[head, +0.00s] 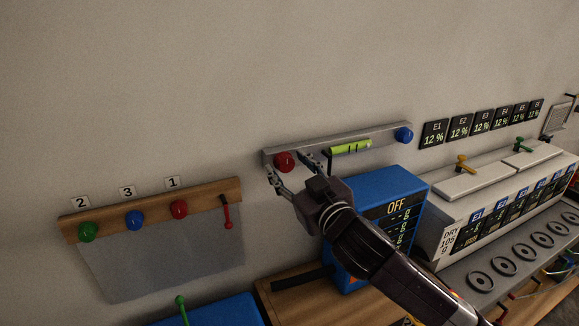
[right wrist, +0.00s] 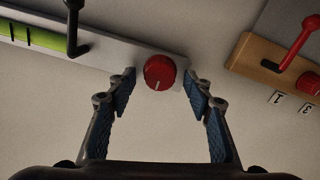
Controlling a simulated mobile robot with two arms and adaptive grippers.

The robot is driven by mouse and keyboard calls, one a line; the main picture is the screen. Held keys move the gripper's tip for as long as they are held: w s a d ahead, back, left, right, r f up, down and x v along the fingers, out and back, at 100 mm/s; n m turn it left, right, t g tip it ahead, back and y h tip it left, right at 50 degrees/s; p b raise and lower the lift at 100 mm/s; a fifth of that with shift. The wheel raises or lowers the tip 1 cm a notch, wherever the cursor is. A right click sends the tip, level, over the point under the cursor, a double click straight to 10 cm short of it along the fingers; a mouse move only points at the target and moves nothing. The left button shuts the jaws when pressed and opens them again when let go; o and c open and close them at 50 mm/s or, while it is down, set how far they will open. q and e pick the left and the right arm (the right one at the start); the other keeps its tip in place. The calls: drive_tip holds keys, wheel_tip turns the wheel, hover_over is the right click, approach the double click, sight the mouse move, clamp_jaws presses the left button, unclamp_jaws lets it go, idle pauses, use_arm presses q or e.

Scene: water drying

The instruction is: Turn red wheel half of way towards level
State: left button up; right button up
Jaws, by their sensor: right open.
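The red wheel (head: 284,161) is a round knob at the left end of a grey wall bar (head: 316,147). In the right wrist view the red wheel (right wrist: 160,72) shows a white mark pointing down in the picture. My right gripper (head: 286,166) is open, with one finger on each side of the wheel. In the right wrist view the fingertips (right wrist: 160,80) stand apart from it, with gaps on both sides. The yellow-green level (head: 350,147) is mounted mid-bar and partly shows in the right wrist view (right wrist: 28,36). My left gripper is not in view.
A blue wheel (head: 403,135) sits at the bar's right end. A wooden board (head: 155,208) with coloured knobs and a red lever (head: 227,214) is to the left. A blue box reading OFF (head: 387,187) and a grey machine (head: 480,200) stand below right.

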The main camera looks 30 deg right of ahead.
drive_tip(key=c, duration=1.2)
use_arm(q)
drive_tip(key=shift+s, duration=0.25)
use_arm(e)
drive_tip(key=shift+o, duration=0.2)
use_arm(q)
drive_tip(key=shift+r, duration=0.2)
use_arm(e)
drive_tip(key=n+p, duration=0.2)
drive_tip(key=n, duration=0.2)
drive_tip(key=n+p, duration=0.3)
drive_tip(key=n, duration=0.2)
drive_tip(key=shift+a, duration=0.15)
drive_tip(key=n+p, duration=0.3)
drive_tip(key=n, duration=0.3)
drive_tip(key=shift+f+n, duration=0.15)
drive_tip(key=shift+n, duration=0.25)
use_arm(q)
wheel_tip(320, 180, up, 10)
drive_tip(key=p, duration=0.2)
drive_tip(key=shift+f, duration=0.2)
use_arm(e)
drive_tip(key=shift+f+n, duration=0.2)
drive_tip(key=shift+n, duration=1.7)
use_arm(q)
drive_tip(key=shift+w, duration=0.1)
